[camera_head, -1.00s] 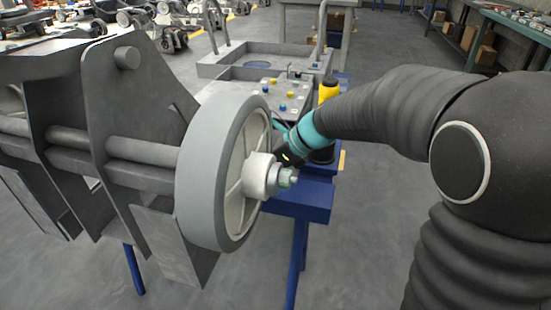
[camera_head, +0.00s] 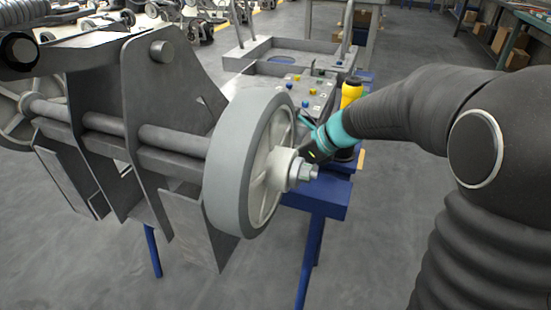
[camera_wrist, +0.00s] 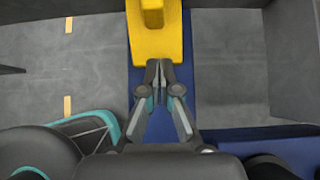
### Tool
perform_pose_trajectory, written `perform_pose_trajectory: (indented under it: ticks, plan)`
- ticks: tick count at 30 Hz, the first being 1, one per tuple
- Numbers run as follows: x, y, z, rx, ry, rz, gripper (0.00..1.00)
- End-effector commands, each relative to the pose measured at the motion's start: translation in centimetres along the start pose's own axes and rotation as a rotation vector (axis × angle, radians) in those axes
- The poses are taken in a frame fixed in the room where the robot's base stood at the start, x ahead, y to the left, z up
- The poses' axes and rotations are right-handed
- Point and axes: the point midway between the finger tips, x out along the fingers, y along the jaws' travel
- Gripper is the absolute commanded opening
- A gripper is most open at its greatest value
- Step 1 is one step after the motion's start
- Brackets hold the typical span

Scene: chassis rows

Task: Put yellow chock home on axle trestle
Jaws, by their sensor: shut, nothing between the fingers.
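The yellow chock (camera_wrist: 155,30) lies on the blue beam of the axle trestle (camera_wrist: 203,75) at the top of the wrist view. It has a taller block at its far part and a lower, wider part nearer me. My gripper (camera_wrist: 159,70) is shut and empty, its tips at the chock's near edge in the picture. I cannot tell whether they touch it. In the head view, the blue trestle (camera_head: 322,198) stands behind the wheel. The grey wheel hides my gripper's fingers there, and I cannot make out the chock for certain.
The grey wheel (camera_head: 232,165) and its axle frame (camera_head: 145,110) stand close to the left of my wrist. A yellow-and-black upright object (camera_head: 351,92) is just behind my wrist. A grey tray (camera_head: 262,58) lies beyond. Open floor shows beside the blue beam.

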Motion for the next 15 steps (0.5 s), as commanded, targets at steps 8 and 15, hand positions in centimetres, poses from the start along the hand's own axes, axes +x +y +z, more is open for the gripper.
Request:
perform_pose_trajectory:
  ticks: [8, 15]
  plan:
    - [-5.8, 0.0, -0.2, -0.003, -0.001, -0.002, 0.0]
    - [-9.3, 0.0, -0.2, -0.003, 0.0, 0.002, 0.0]
